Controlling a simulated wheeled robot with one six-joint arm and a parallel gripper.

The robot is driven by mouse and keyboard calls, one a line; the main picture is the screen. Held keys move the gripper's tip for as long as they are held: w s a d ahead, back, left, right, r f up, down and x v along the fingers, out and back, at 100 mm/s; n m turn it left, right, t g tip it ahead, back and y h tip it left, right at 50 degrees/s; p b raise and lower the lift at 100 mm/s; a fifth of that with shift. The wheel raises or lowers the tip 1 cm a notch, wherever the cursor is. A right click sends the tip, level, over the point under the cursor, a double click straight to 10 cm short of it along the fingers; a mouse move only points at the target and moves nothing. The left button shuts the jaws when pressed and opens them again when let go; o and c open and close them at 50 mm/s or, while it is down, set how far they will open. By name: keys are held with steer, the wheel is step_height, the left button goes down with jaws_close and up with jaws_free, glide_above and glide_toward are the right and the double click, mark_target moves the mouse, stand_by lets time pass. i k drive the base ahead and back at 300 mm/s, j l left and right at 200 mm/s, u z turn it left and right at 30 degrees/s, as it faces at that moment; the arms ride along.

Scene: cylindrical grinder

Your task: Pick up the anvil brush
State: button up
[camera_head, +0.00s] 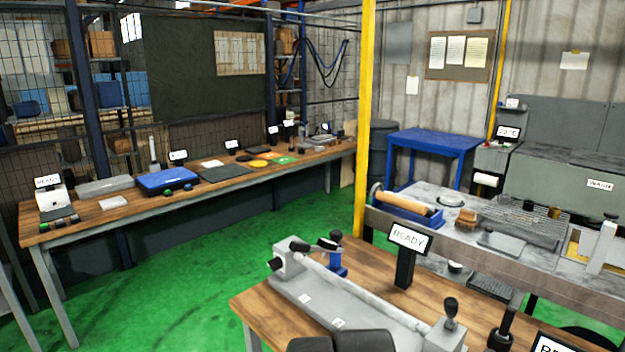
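A small brown block that looks like a brush (467,218) lies on the grey bench at the right, behind the near table. It is small in the picture, and I cannot tell for sure that it is the anvil brush. No other clear brush shows.
A grey bench fixture with a long bar (350,287) and a READY sign (409,239) stand on the near wooden table. A blue tray with a wooden roller (405,203) is left of the brush. A yellow post (363,120) rises behind. Green floor (190,270) is clear at left.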

mark_target(501, 334)
steer(key=j+z, duration=0.2)
steer(key=i+l+z, duration=0.1)
steer(key=z, duration=0.3)
steer(key=i+l+z, duration=0.15)
steer(key=l+z, duration=0.2)
